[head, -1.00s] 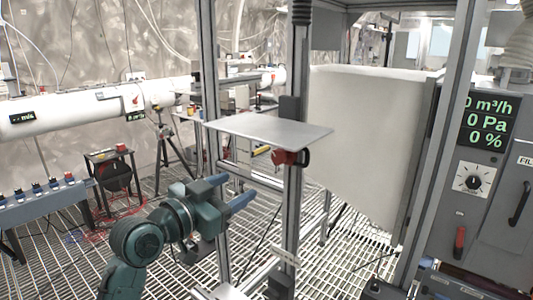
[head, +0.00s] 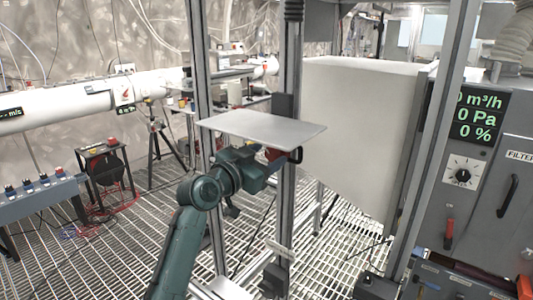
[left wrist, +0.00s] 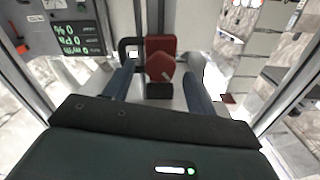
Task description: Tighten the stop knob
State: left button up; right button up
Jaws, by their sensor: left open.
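The red stop knob (left wrist: 160,58) sits on a dark bracket below the grey shelf plate (head: 262,130), on the upright metal post (head: 288,190). In the head view only a bit of its red (head: 272,153) shows behind my gripper. My left gripper (head: 268,168) is under the plate, up close to the knob. In the left wrist view the blue fingers of the left gripper (left wrist: 158,80) are apart, one on each side of the knob in the picture. I cannot tell whether they touch it. My right gripper is not in view.
The plate lies just above my left gripper. A large pale box (head: 360,130) stands right of the post. A grey control panel (head: 470,160) with a green readout is at the right. A blue-grey bench (head: 40,200) with several knobs is at the left.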

pick_arm(q)
jog(key=shift+w+d, duration=0.25)
jog(key=shift+c, duration=0.2)
jog(key=c, duration=0.9)
jog(key=shift+c, duration=0.2)
